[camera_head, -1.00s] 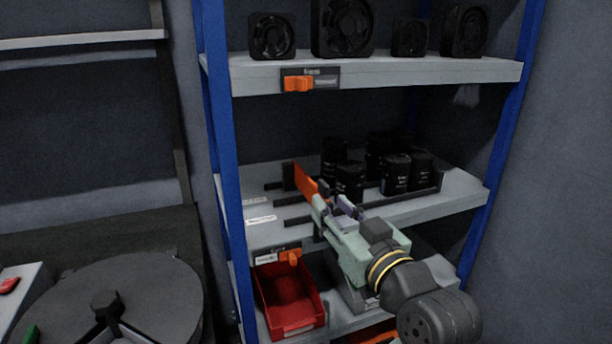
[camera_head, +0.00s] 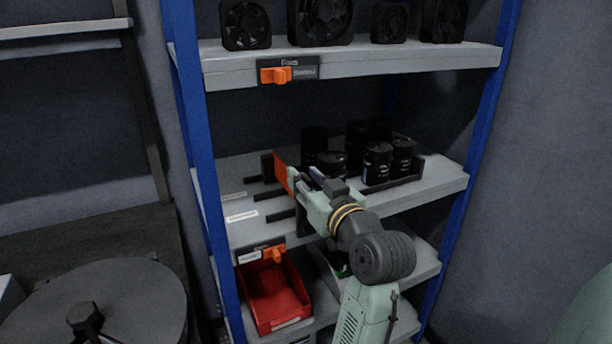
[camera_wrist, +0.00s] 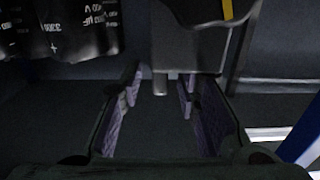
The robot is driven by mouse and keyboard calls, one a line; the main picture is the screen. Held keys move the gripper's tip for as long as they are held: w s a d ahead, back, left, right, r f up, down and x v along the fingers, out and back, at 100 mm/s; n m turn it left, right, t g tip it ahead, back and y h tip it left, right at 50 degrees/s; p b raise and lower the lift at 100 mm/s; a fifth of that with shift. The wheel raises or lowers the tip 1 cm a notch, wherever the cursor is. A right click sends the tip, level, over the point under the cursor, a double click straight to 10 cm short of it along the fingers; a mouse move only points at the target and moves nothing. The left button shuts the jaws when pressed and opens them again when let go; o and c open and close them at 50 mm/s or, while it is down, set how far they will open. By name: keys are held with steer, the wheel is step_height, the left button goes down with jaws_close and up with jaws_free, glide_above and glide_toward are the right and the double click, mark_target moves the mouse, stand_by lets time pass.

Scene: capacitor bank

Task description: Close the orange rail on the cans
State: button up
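The orange rail (camera_head: 281,168) stands upright on the middle shelf, left of the black cans (camera_head: 378,160), with a gap between it and them. Several cans stand together toward the right of that shelf, and part of the group shows upside down at the top left of the wrist view (camera_wrist: 62,28). My gripper (camera_head: 304,175) is just right of the rail, between it and the cans. Its purple-padded fingers (camera_wrist: 158,92) are apart, with no object clearly held between them. Whether a finger touches the rail cannot be told. My gripper hides the rail's near lower part.
Dark guide strips (camera_head: 281,215) lie left of the rail on the middle shelf (camera_head: 330,222). Fans (camera_head: 325,18) stand on the shelf above. A red bin (camera_head: 273,297) sits below. Blue posts (camera_head: 196,130) flank the shelves.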

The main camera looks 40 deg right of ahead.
steer(key=shift+w, duration=0.2)
jaws_close()
stand_by(0.3)
stand_by(0.5)
